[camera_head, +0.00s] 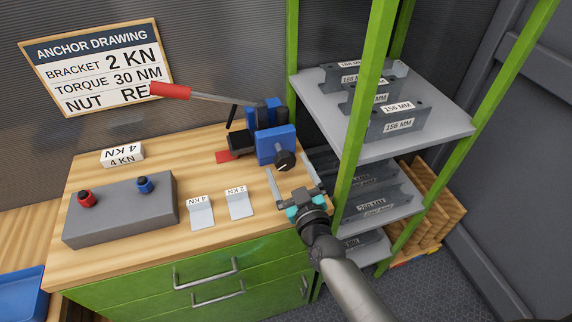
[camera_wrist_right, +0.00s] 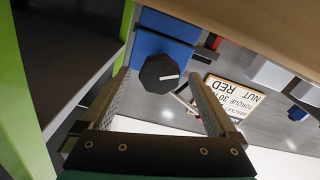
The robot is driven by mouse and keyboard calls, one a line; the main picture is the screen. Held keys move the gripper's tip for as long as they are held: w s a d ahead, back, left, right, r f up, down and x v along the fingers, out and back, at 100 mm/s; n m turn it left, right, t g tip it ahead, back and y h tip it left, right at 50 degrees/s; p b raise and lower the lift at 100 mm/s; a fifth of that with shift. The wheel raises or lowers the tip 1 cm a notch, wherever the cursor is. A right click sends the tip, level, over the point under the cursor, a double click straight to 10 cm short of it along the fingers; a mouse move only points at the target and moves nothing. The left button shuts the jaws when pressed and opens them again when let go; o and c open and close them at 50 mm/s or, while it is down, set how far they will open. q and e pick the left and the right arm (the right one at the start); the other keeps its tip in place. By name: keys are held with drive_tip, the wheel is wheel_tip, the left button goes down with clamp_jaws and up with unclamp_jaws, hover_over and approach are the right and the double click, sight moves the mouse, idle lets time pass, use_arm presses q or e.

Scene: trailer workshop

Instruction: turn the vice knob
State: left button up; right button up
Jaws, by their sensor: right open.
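The blue vice (camera_head: 272,143) stands at the back right of the wooden workbench. Its round black knob (camera_head: 284,160) faces my right gripper and has a white line on it. My right gripper (camera_head: 291,176) is open, just in front of the knob. In the right wrist view the knob (camera_wrist_right: 159,74) shows between and beyond the two open fingers (camera_wrist_right: 163,95), with nothing held. I cannot tell whether either finger touches it. The knob's white line points roughly to the right in the wrist view. My left gripper is not in view.
A green-framed shelf (camera_head: 345,120) with labelled brackets stands close to the right of the gripper. A grey box (camera_head: 121,212) with red and blue knobs and small labelled cards (camera_head: 239,206) sit on the bench.

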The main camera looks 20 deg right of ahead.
drive_tip(key=shift+w, duration=1.1)
drive_tip(key=c, duration=1.4)
